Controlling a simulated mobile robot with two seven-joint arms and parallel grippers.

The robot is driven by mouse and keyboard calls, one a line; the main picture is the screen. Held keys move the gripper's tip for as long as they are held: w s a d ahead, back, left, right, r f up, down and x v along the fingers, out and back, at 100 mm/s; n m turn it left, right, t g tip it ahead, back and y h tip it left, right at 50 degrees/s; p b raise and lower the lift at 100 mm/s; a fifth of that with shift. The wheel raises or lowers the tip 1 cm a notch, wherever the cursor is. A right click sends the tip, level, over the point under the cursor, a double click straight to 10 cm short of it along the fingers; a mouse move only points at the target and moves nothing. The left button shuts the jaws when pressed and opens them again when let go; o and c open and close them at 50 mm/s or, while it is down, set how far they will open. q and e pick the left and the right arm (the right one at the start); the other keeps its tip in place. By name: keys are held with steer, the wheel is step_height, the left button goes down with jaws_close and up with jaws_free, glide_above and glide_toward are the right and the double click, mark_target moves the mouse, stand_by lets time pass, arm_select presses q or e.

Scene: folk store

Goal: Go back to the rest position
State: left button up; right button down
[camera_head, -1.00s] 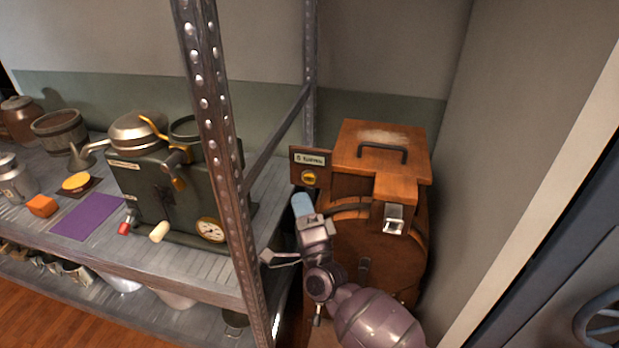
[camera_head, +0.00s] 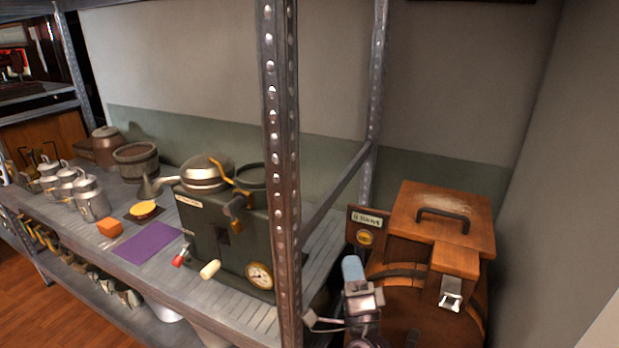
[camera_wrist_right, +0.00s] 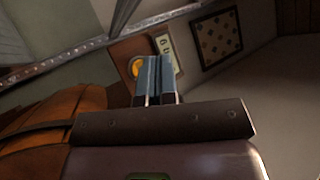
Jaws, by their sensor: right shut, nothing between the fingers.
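My right gripper (camera_head: 352,268) is at the lower right of the head view, in front of the wooden barrel-like machine (camera_head: 440,210). Its blue fingers are shut with nothing between them. The wrist view shows the same closed fingers (camera_wrist_right: 155,75) pointing toward a small sign with a yellow round button (camera_wrist_right: 137,67). This sign (camera_head: 366,228) also shows in the head view, just above the gripper. Whether the fingers touch anything there I cannot tell, but they look apart from it. My left gripper is not in view.
A metal shelf post (camera_head: 281,170) stands left of my gripper. A wall is at the right.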

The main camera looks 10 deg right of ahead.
steer(key=s+a+f+n+g+y, duration=0.1)
steer(key=s+f+n+g+y, duration=0.2)
steer(key=n, duration=0.5)
steer(key=f+n+g+y, duration=0.3)
steer(key=f+n+g, duration=0.1)
steer(key=n, duration=0.4)
steer(key=s+d+f+g+h, duration=0.2)
steer(key=s+d+f, duration=0.2)
steer(key=s, duration=0.3)
steer(key=s+d+f+n+g+h, duration=0.1)
steer(key=s+d+f+g+h, duration=0.1)
steer(key=s+d+f, duration=0.2)
steer(key=s+d+f+g+h, duration=0.2)
steer(key=s+d+f, duration=0.2)
steer(key=s+f, duration=0.4)
steer(key=s, duration=0.4)
steer(key=shift+s+d+f+n, duration=0.2)
steer(key=shift+n, duration=0.1)
